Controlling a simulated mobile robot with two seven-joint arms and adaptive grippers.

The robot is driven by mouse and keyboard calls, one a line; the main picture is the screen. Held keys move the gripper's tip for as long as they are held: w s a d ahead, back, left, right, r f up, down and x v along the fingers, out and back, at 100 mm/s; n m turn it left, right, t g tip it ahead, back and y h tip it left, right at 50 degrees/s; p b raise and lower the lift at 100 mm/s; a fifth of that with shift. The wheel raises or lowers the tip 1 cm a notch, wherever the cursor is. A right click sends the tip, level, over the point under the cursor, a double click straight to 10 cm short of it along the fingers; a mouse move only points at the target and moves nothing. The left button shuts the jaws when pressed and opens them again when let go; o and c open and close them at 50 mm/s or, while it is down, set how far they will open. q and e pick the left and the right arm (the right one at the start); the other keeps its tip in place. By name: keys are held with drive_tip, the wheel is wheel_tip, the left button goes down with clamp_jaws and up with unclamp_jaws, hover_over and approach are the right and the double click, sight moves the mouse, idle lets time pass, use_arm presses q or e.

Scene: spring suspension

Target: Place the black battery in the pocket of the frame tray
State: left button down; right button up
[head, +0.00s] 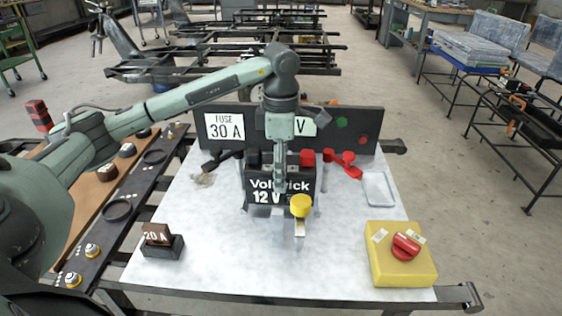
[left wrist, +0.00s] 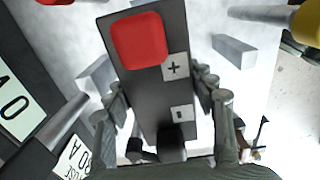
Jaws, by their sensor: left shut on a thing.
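The black battery (head: 257,196), lettered "Voltwick 12 V", is upright at the middle of the table. Its red terminal cap (head: 307,158) is on the right. My left gripper (head: 280,182) reaches down from above and is shut on the battery. In the left wrist view, the fingers (left wrist: 160,100) press on both long sides of the battery (left wrist: 148,78), with its plus and minus labels on top. Grey blocks (left wrist: 234,50) stand apart from its sides on the pale surface. The pocket is hidden, and I cannot tell whether the battery's base rests in it. My right gripper is not in view.
A yellow knob (head: 300,206) on a metal piece stands close in front of the battery. A dark board (head: 362,120) with a "FUSE 30 A" sign (head: 225,127) stands behind. A brown 20 A fuse (head: 157,233) is front left, a yellow block (head: 400,268) front right.

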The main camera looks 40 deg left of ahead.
use_arm(q)
drive_tip(key=shift+w+f, duration=0.1)
drive_tip(key=shift+f, duration=1.55)
drive_tip(key=c, duration=1)
unclamp_jaws()
drive_tip(key=shift+f, duration=0.3)
drive_tip(key=o, duration=0.4)
drive_tip(key=shift+o, duration=0.2)
drive_tip(key=shift+r, duration=0.2)
wheel_tip(320, 180, up, 12)
drive_tip(key=shift+f, duration=0.1)
